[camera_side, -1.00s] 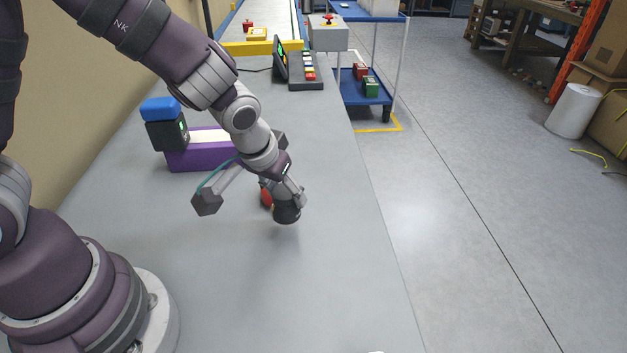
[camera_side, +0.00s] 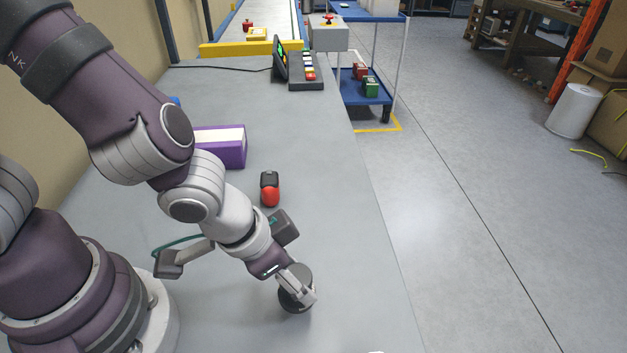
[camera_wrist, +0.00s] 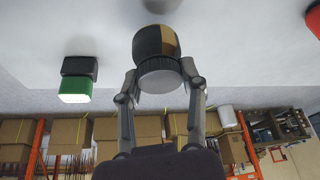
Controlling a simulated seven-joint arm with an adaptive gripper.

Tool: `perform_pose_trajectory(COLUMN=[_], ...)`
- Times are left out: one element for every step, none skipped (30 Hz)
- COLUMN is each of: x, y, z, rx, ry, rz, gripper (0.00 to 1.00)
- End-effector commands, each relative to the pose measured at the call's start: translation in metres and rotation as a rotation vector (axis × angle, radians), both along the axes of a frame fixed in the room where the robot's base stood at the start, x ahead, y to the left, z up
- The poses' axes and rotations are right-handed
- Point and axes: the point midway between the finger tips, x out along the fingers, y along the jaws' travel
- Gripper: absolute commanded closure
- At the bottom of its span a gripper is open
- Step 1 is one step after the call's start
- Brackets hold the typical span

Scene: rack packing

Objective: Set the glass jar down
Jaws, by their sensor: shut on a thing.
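The glass jar (camera_side: 290,301) shows in the side view as a dark, round piece at the tip of my arm, partly covered by my gripper (camera_side: 302,289). In the wrist view my gripper (camera_wrist: 160,82) has its two fingers on either side of the jar (camera_wrist: 155,42), which has a dark and tan body and a ribbed dark rim around a pale disc. The gripper is shut on the jar. I cannot tell whether the jar touches the table or hangs just above it.
A red and black object (camera_side: 270,190) stands farther back on the grey table (camera_side: 345,240). A purple box (camera_side: 232,152) lies behind it. A green and black object (camera_wrist: 77,80) shows in the wrist view. The table right of the gripper is clear up to its edge.

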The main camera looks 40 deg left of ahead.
Motion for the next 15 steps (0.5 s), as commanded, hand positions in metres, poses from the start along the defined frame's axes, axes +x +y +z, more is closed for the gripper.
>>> perform_pose_trajectory(x=[-0.001,-0.001,-0.001,-0.001,-0.001,-0.001,-0.001,-0.001,0.000,0.000,0.000,0.000,0.000,0.000,0.000], y=[0.001,0.001,0.001,0.001,0.001,0.001,0.001,0.001,0.001,0.001,0.001,0.001,0.001,0.001,0.001], z=[-0.010,-0.015,-0.022,-0.026,-0.029,-0.033,-0.034,-0.035,-0.036,-0.035,-0.035,-0.035,-0.035,-0.035,-0.036], rx=[0.006,0.006,0.006,0.004,0.004,0.004,0.003,0.002,0.001,0.000,0.000,0.000,0.000,0.000,0.000], ry=[0.006,0.006,0.006,0.005,0.005,0.004,0.002,0.001,0.001,0.000,0.000,0.000,0.000,0.000,0.000], rz=[0.000,0.000,0.000,0.000,0.000,0.000,0.001,0.000,0.001,0.001,0.001,0.001,0.002,0.002,0.002], gripper=[1.00,1.00,1.00,1.00,1.00,1.00,1.00,1.00,1.00,1.00,1.00,1.00,1.00,1.00,1.00])
